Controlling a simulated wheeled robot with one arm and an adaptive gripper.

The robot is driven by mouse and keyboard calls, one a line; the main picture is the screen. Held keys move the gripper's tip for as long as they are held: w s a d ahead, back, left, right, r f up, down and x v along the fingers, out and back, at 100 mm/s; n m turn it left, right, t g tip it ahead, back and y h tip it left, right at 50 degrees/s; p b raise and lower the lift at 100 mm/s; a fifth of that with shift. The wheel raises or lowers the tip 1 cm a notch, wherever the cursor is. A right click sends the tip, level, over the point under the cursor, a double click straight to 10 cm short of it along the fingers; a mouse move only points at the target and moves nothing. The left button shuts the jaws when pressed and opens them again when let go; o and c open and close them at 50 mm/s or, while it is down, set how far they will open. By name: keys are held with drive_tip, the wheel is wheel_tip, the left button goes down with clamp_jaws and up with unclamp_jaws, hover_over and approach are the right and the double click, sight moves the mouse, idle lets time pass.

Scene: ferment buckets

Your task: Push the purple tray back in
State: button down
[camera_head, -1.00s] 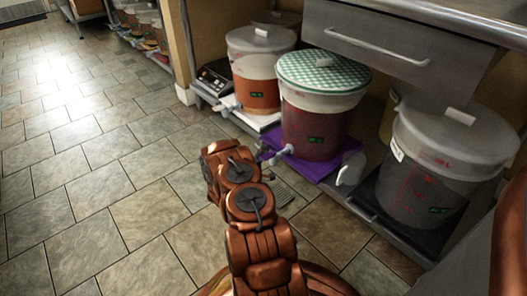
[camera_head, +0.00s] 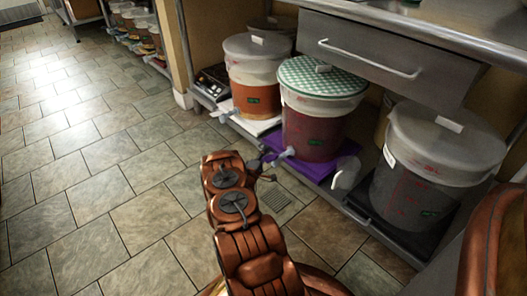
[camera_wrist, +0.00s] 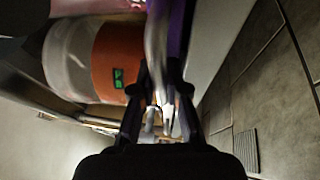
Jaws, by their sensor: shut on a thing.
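The purple tray (camera_head: 320,170) lies on the low shelf under the counter, its front part sticking out past the shelf edge. A bucket of dark red contents with a green checkered lid (camera_head: 309,125) stands on it, its grey spigot pointing out to the front left. My gripper (camera_head: 266,178) is low at the tray's front left side. In the wrist view, the tray shows as a narrow purple strip (camera_wrist: 177,30) running toward my gripper (camera_wrist: 162,118). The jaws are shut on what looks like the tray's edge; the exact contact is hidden.
An orange-filled bucket (camera_head: 256,88) on a white tray stands to the left. A dark bucket (camera_head: 418,180) on a black tray stands to the right. A drawer (camera_head: 385,55) with a long handle hangs above. The tiled floor (camera_head: 90,190) at left is open.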

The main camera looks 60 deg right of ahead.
drive_tip(key=shift+s+d+f+n+p, duration=0.2)
drive_tip(key=shift+d+f+n+p, duration=0.1)
drive_tip(key=shift+d+p, duration=0.25)
drive_tip(key=shift+s+d+r, duration=0.1)
drive_tip(key=shift+s, duration=0.05)
drive_tip(key=c, duration=1.5)
unclamp_jaws()
drive_tip(key=o, duration=0.3)
drive_tip(key=shift+r, duration=0.1)
drive_tip(key=shift+s+a+f, duration=0.2)
drive_tip(key=shift+a, duration=1.1)
drive_tip(key=shift+s+a+f, duration=0.15)
drive_tip(key=shift+a+f, duration=0.1)
drive_tip(key=shift+a, duration=1)
drive_tip(key=shift+s+a+f, duration=0.2)
drive_tip(key=shift+a, duration=1.1)
